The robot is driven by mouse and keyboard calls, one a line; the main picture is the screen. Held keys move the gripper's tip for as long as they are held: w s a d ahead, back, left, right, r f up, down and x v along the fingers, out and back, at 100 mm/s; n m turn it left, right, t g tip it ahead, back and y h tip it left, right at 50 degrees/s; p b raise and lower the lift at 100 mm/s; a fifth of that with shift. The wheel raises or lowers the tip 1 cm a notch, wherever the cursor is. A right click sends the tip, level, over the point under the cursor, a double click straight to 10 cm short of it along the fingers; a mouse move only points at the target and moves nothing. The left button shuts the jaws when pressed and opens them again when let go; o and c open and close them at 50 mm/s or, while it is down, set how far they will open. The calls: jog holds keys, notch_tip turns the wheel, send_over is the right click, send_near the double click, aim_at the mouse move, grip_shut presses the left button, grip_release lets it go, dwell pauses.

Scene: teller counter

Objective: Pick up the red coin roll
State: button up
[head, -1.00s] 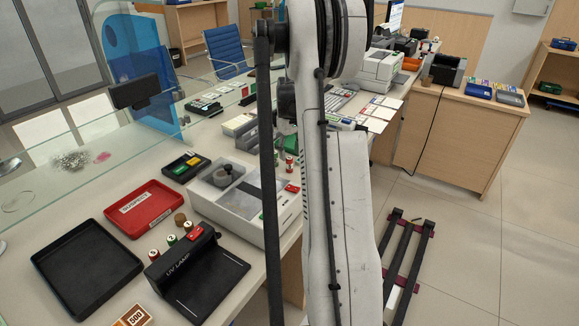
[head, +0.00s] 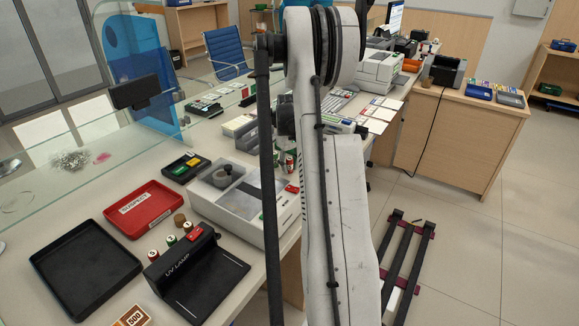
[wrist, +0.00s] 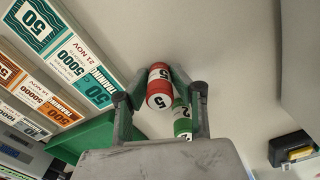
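A red coin roll (wrist: 160,88) with a white band marked 5 shows in the wrist view, lying between the tips of my gripper (wrist: 160,80). The fingers are apart, one on each side of it. The left fingertip is close to the roll; whether it touches cannot be told. A green coin roll (wrist: 182,122), marked 2, lies beside it, nearer the right finger. In the head view, a red roll (head: 289,166) shows on the counter just left of my arm. My gripper is mostly hidden there behind the arm.
In the wrist view, banknote bundles (wrist: 62,58) and a green tray edge (wrist: 85,140) lie left, and a black-and-yellow item (wrist: 291,148) lies right. In the head view, several other rolls (head: 172,240) stand by the UV lamp (head: 197,270), near a white box (head: 205,207).

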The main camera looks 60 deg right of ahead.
grip_shut()
jog(key=shift+r, duration=0.15)
